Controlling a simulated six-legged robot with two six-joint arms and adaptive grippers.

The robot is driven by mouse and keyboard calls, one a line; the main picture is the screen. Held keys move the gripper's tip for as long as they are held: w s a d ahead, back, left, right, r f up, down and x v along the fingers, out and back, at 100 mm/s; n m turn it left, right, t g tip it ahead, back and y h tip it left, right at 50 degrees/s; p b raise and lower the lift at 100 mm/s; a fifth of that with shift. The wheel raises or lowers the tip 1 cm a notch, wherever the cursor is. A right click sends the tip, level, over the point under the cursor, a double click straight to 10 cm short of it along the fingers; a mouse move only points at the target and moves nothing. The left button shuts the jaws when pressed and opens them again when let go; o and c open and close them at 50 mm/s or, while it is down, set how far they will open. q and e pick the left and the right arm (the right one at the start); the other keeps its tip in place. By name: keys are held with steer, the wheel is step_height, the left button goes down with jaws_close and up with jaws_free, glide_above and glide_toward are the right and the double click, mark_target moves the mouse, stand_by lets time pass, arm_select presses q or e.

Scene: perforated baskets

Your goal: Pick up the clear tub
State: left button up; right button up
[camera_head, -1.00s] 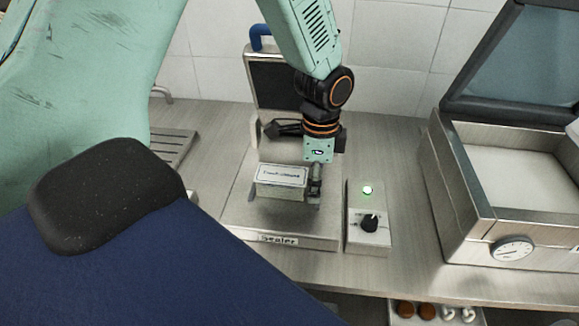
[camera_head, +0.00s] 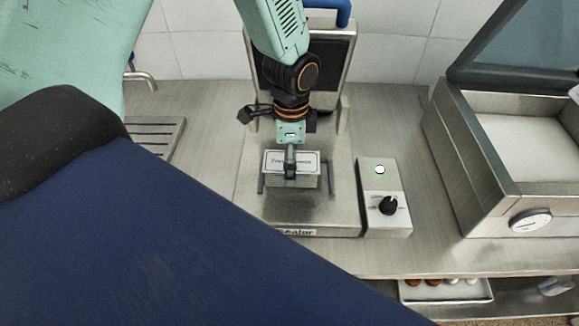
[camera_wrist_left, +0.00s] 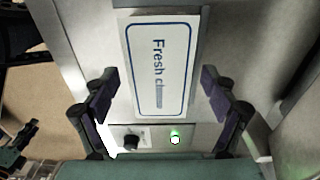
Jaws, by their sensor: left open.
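The clear tub (camera_head: 309,182), a small box with a white "Fresh cheese" label on top, sits on the plate of the sealer (camera_head: 330,210). The tub's label also shows in the left wrist view (camera_wrist_left: 158,65). My left gripper (camera_head: 290,172) points down over the middle of the tub. In the left wrist view my left gripper (camera_wrist_left: 158,88) is open, with one finger on each side of the label. I cannot tell whether the fingers touch the tub. Part of the tub is hidden behind the gripper. My right gripper is not in view.
A control box (camera_head: 385,205) with a black knob and a green light stands right of the sealer. The sealer's raised lid (camera_head: 340,75) is behind my gripper. A large metal machine (camera_head: 470,170) with an open lid stands at the right. A slatted rack (camera_head: 160,138) lies at the left.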

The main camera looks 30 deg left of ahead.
arm_select(q)
step_height(320, 180, down, 2)
steer(key=shift+s+f, duration=0.1)
steer(key=shift+f, duration=0.1)
steer(key=shift+d+f, duration=0.1)
steer(key=shift+f, duration=0.25)
steer(key=c, duration=0.3)
steer(key=shift+r, duration=0.1)
steer(key=c, duration=1.2)
